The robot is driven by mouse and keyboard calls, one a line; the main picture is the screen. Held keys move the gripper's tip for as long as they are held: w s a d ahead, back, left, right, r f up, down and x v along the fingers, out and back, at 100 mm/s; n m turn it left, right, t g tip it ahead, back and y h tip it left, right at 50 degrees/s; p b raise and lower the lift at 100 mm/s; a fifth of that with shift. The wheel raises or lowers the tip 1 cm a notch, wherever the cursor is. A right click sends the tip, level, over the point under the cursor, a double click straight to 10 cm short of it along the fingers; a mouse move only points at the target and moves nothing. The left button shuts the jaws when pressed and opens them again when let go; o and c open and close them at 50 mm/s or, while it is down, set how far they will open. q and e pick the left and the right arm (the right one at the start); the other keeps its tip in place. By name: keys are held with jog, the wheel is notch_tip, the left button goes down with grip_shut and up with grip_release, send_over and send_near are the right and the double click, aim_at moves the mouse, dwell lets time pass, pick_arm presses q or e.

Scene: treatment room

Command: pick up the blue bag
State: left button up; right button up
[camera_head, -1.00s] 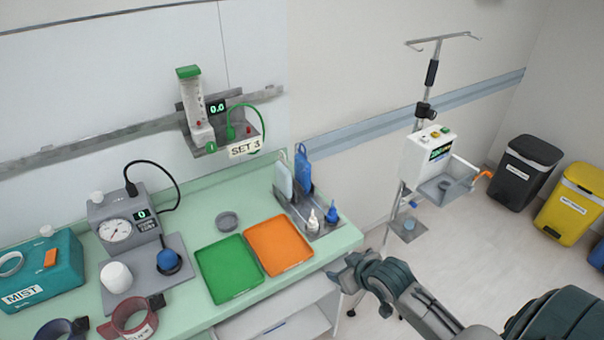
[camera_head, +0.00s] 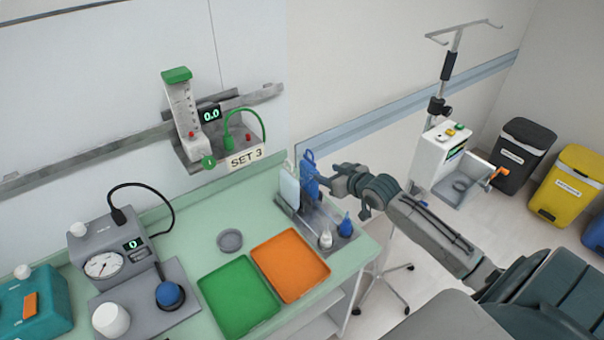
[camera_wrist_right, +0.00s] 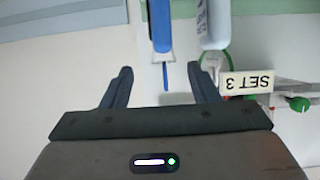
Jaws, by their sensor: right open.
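The blue bag (camera_head: 309,178) stands upright in a grey rack at the back right of the green counter, beside a pale bag (camera_head: 289,187). My right gripper (camera_head: 328,181) is open, just right of the blue bag, level with its upper part. In the right wrist view the blue bag (camera_wrist_right: 160,24) lines up with the gap between the open fingers (camera_wrist_right: 161,82), and the pale bag (camera_wrist_right: 215,22) is next to it. Nothing is gripped. Whether a finger touches the bag cannot be told. My left gripper is not in view.
The rack (camera_head: 318,224) also holds a white bottle (camera_head: 326,239) and a blue bottle (camera_head: 346,226) in front. An orange tray (camera_head: 290,265) and a green tray (camera_head: 238,298) lie left of it. An IV stand (camera_head: 440,150) stands right, behind my arm.

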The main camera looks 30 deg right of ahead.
aim_at(316, 166)
jog(key=x, duration=0.1)
jog(key=p+x, duration=0.1)
jog(key=shift+w+a+r, duration=0.1)
jog(key=shift+w, duration=0.3)
jog(key=shift+w+f, duration=0.2)
jog(key=shift+w, duration=0.15)
jog(key=shift+w+a+f, duration=0.1)
jog(key=shift+w+f, duration=0.05)
jog(key=shift+w, duration=0.15)
jog(key=w+p, duration=0.2)
jog(key=shift+w+a, duration=0.25)
jog(key=shift+w, duration=0.15)
jog(key=shift+p+x, duration=0.45)
jog(key=shift+x, duration=0.5)
jog(key=shift+w+f, duration=0.3)
jog(key=shift+f, duration=0.05)
jog(key=shift+s, duration=0.1)
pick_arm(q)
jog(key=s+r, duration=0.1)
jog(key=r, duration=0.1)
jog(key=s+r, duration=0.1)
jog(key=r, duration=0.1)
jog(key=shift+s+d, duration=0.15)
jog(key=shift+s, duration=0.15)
pick_arm(e)
jog(key=shift+r, duration=0.1)
grip_shut()
